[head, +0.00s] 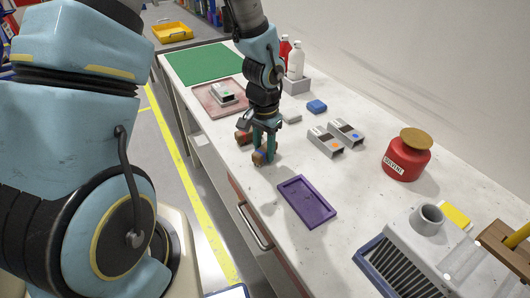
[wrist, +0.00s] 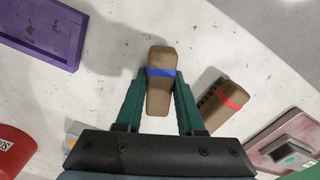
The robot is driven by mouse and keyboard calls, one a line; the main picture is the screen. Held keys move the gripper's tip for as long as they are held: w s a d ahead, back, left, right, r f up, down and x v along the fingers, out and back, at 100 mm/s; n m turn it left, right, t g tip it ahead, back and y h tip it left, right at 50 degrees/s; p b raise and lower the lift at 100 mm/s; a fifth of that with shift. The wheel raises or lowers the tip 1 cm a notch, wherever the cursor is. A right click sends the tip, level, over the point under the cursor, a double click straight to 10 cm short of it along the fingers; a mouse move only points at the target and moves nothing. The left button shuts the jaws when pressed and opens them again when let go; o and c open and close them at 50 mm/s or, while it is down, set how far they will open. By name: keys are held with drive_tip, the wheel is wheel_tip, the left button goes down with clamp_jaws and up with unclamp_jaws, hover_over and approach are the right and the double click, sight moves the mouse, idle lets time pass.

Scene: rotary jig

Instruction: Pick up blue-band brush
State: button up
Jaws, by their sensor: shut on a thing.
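The blue-band brush (wrist: 160,88) is a brown block with a blue band, between my gripper's (wrist: 161,97) two green fingers in the wrist view. The fingers are shut on its sides, around the band. In the head view my gripper (head: 262,150) is low over the bench's front edge, and the brush (head: 260,157) shows partly at the fingertips. I cannot tell whether the brush touches the bench.
A purple tray (head: 306,202) lies to the right of my gripper. A pink tray (head: 218,97) holding a grey device is behind. Two grey devices (head: 333,137), a red solvent pot (head: 406,158) and a grey slotted unit (head: 420,250) stand further right.

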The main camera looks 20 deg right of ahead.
sight(264, 148)
clamp_jaws()
drive_tip(key=shift+r, duration=0.1)
wheel_tip(264, 148, up, 10)
drive_tip(key=shift+f+b, duration=0.1)
drive_tip(key=shift+b, duration=0.5)
drive_tip(key=shift+o, duration=1.5)
unclamp_jaws()
clamp_jaws()
drive_tip(key=shift+w, duration=0.1)
